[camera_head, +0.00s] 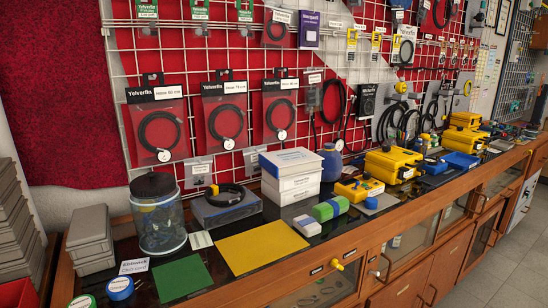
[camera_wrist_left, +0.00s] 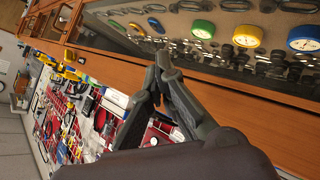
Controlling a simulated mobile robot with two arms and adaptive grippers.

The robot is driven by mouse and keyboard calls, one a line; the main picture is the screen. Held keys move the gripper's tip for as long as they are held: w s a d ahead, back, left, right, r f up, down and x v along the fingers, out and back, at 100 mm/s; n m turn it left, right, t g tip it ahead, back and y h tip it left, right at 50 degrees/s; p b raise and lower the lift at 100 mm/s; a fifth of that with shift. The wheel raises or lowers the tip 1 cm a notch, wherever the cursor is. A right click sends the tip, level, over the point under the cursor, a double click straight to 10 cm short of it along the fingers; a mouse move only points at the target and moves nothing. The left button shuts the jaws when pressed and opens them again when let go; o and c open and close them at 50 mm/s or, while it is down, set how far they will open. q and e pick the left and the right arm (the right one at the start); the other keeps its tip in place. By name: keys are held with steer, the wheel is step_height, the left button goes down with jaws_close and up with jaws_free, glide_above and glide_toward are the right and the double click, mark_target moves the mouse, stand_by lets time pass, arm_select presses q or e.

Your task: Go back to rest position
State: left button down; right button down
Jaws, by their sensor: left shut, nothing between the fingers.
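My left gripper (camera_wrist_left: 160,68) shows in the left wrist view. Its two dark fingers meet at the tips with nothing between them. It is in front of the wooden bench front (camera_wrist_left: 225,72), apart from the objects on the bench as far as I can tell. Neither gripper shows in the head view, and my right gripper is in neither view.
The bench carries a yellow mat (camera_head: 262,246), a green mat (camera_head: 182,278), a clear jar (camera_head: 158,215), white boxes (camera_head: 291,176) and yellow devices (camera_head: 394,164). A wire grid hangs behind. Gauges, including a blue one (camera_wrist_left: 303,38), sit behind glass. Floor (camera_head: 500,250) is clear at right.

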arm_select(q)
steer(key=s+a+f+m+g+y, duration=0.2)
steer(key=s+a+f+m+g, duration=0.15)
steer(key=s+f, duration=0.45)
steer(key=s+a+f+m+g+y, duration=0.2)
steer(key=s+f+g, duration=0.2)
steer(key=s, duration=0.7)
step_height(320, 180, down, 22)
steer(key=s+p, duration=0.1)
steer(key=p, duration=0.1)
steer(key=s+a+f+g+p, duration=0.2)
steer(key=s+a+f, duration=0.1)
steer(key=s+f, duration=1.2)
steer(key=shift+s+f+m, duration=0.2)
steer(key=shift+s+m, duration=0.15)
steer(key=shift+s, duration=0.85)
steer(key=shift+s+a, duration=0.1)
